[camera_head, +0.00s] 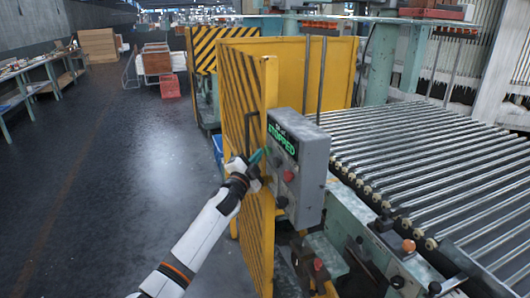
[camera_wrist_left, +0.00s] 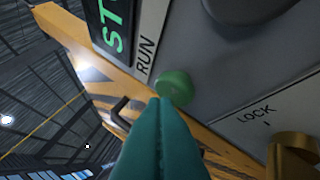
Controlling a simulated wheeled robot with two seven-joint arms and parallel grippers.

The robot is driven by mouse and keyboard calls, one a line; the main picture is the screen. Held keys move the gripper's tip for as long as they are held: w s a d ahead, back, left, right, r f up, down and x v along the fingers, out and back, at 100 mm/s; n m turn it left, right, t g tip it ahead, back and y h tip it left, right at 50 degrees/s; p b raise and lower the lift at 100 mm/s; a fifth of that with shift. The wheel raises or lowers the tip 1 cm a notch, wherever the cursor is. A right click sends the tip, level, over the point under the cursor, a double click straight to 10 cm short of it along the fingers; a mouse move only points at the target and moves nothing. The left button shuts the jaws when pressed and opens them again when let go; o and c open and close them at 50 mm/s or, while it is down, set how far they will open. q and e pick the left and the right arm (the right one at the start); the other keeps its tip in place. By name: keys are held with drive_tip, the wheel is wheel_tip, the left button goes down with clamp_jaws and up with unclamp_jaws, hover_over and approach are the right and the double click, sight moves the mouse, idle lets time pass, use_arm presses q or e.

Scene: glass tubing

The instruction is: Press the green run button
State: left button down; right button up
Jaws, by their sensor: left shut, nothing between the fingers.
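The green run button (camera_wrist_left: 174,88) is a round knob on the grey control box (camera_head: 313,165), beside the printed label RUN (camera_wrist_left: 146,55) in the left wrist view. My left gripper (camera_head: 256,157) is shut and empty, with its teal fingertips (camera_wrist_left: 160,102) pointing at the box face. In the left wrist view the tips overlap the lower left edge of the green button; I cannot tell whether they touch it. In the head view I cannot make out the green button clearly. The display (camera_head: 282,139) reads STOPPED in green letters. My right gripper is not in view.
A red button (camera_head: 288,176) sits lower on the box. A LOCK label (camera_wrist_left: 254,114) and a brass-coloured part (camera_wrist_left: 292,150) show near the green button. A yellow guard panel (camera_head: 262,190) stands close beside my left gripper. A metal roller bed (camera_head: 430,165) lies right; open floor lies left.

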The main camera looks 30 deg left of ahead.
use_arm(q)
drive_tip(key=shift+w+d, duration=0.3)
drive_tip(key=shift+w, duration=0.05)
idle(0.5)
idle(0.3)
drive_tip(key=shift+s+a, duration=0.55)
drive_tip(key=shift+s, duration=0.15)
